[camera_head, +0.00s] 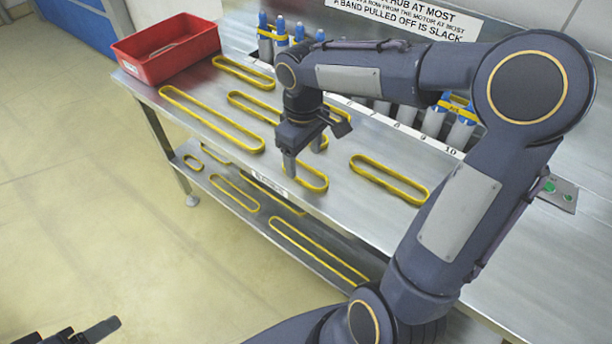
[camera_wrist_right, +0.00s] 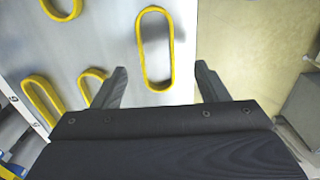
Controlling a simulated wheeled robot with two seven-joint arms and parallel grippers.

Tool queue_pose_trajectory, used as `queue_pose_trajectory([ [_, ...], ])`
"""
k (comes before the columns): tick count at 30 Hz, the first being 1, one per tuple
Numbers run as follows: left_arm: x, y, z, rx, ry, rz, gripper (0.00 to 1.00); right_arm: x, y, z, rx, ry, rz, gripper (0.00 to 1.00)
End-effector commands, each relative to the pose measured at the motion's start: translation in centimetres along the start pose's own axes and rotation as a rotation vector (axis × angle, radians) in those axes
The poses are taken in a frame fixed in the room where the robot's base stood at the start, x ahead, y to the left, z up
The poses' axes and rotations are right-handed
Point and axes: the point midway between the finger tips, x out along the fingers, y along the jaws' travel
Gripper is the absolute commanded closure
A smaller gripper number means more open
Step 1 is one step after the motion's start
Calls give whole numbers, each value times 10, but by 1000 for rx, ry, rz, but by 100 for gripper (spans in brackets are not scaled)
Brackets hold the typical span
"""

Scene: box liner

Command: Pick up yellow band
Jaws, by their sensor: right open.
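Several yellow bands lie on the metal bench top: a long one at the left (camera_head: 171,92), one at the back left (camera_head: 228,71), one left of my right gripper (camera_head: 240,101), one to its right (camera_head: 405,195). My right gripper (camera_head: 305,160) is open and empty, pointing down close over another yellow band (camera_head: 325,184), which it partly hides. In the right wrist view this band (camera_wrist_right: 170,50) lies lengthwise ahead of and between the fingertips (camera_wrist_right: 162,82), apart from both. Part of my left gripper (camera_head: 88,332) shows at the bottom left; its jaw state is unclear.
A red bin (camera_head: 165,65) stands at the back left of the bench (camera_head: 320,215). Blue-topped grey cylinders (camera_head: 265,40), some banded, stand along the back. More yellow bands (camera_head: 318,250) lie on the lower shelf. Green buttons (camera_head: 550,187) are at the right.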

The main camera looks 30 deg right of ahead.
Motion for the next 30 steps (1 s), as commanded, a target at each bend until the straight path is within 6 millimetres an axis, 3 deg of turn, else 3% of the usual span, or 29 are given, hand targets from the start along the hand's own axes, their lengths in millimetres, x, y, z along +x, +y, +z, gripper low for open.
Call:
queue_pose_trajectory([
  [9,7,-3,4,0,0,0,34,43,4,8,1,0,-1,33],
  [17,7,-3,4,0,0,0,34,45,4,8,1,1,-1,33],
  [28,7,-3,4,0,0,0,34,44,4,8,1,2,-1,79],
  [30,7,-3,4,0,0,0,34,44,4,8,1,2,-1,81],
])
